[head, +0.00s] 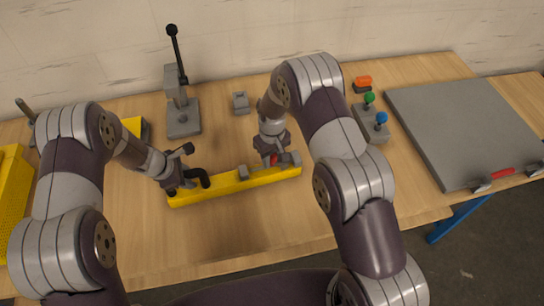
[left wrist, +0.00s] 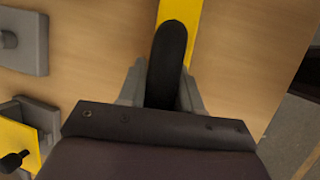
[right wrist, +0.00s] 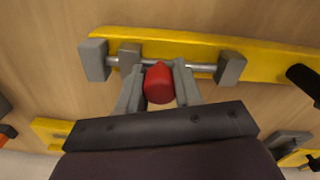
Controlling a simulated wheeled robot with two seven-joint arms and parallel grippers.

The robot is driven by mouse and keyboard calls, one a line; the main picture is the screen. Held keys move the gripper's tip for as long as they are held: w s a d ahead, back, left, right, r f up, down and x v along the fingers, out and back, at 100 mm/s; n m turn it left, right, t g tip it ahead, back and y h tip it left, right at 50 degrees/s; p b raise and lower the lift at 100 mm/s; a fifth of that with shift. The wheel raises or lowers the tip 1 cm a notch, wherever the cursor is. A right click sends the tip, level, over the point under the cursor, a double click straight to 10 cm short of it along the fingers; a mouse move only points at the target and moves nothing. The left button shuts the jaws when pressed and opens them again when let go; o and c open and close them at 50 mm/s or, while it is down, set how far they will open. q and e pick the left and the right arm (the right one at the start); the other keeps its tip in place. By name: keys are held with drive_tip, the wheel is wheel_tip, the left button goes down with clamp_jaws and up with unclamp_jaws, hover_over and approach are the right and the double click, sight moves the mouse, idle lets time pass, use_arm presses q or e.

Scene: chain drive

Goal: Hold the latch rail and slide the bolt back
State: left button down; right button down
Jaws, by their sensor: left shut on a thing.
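The yellow latch rail (head: 236,187) lies on the table in front of me. It has a black handle (left wrist: 168,60) at its left end and grey blocks along it. My left gripper (head: 188,182) is shut on that black handle. In the right wrist view a grey metal bolt (right wrist: 203,67) runs through the grey blocks on the rail (right wrist: 190,46), with a red knob (right wrist: 159,84) on it. My right gripper (right wrist: 159,78) is open, with its fingers on either side of the red knob. In the head view the knob is partly hidden by the gripper.
A grey lever stand (head: 183,117) and a small grey block (head: 241,103) are behind the rail. A grey box with green and blue knobs (head: 372,124) and a large grey panel (head: 465,130) lie to the right. The table in front of the rail is clear.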

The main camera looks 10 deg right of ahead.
sight(257, 172)
drive_tip(key=shift+s+a, duration=0.2)
drive_tip(key=shift+a, duration=2.3)
drive_tip(key=c, duration=0.8)
unclamp_jaws()
drive_tip(key=shift+o, duration=0.2)
wheel_tip(257, 172, up, 12)
use_arm(q)
drive_tip(key=c, duration=0.7)
unclamp_jaws()
